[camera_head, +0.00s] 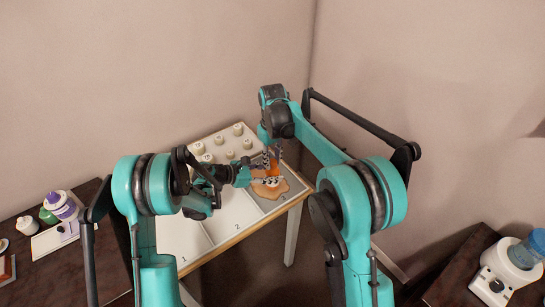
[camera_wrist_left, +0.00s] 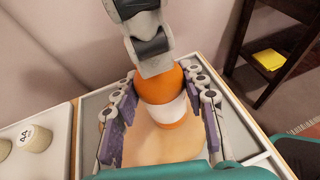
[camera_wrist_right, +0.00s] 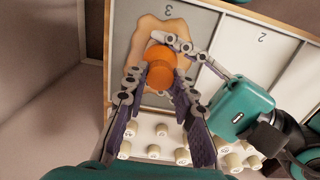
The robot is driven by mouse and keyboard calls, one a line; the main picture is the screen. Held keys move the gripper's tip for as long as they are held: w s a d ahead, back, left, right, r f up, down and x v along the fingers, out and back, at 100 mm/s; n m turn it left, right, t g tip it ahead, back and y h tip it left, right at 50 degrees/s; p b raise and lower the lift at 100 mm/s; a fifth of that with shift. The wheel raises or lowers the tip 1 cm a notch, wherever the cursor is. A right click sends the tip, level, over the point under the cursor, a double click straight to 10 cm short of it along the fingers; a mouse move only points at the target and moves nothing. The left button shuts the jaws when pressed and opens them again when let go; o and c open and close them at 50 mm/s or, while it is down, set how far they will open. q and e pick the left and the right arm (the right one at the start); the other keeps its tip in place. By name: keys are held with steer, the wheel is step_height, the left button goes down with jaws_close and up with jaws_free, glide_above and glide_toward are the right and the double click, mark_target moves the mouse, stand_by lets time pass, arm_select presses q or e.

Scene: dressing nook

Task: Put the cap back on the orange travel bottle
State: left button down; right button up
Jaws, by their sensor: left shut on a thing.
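The orange travel bottle (camera_wrist_left: 162,86) with a white band stands between the fingers of my left gripper (camera_wrist_left: 165,100), which is shut on it. In the head view the bottle (camera_head: 273,171) is at the table's right end, over a tan patch. My right gripper (camera_wrist_right: 162,75) is at the bottle's top, its fingers on either side of a narrower orange part (camera_wrist_right: 158,80). I cannot tell whether that part is the cap or the bottle's neck, nor whether the right fingers touch it. The right gripper hides the bottle's top in the left wrist view.
The white table (camera_head: 190,240) has numbered sections; the tan patch (camera_wrist_right: 150,35) lies in section 3. Several numbered white pots (camera_head: 237,129) stand along its back. A dark side table (camera_head: 30,270) is at left, another (camera_head: 450,285) at right. The wall is close behind.

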jaws_close()
steer(key=o, duration=1)
jaws_free()
steer(key=shift+c, duration=0.2)
step_height(320, 180, up, 12)
steer(key=shift+r, duration=0.1)
arm_select(q)
steer(key=c, duration=0.8)
jaws_free()
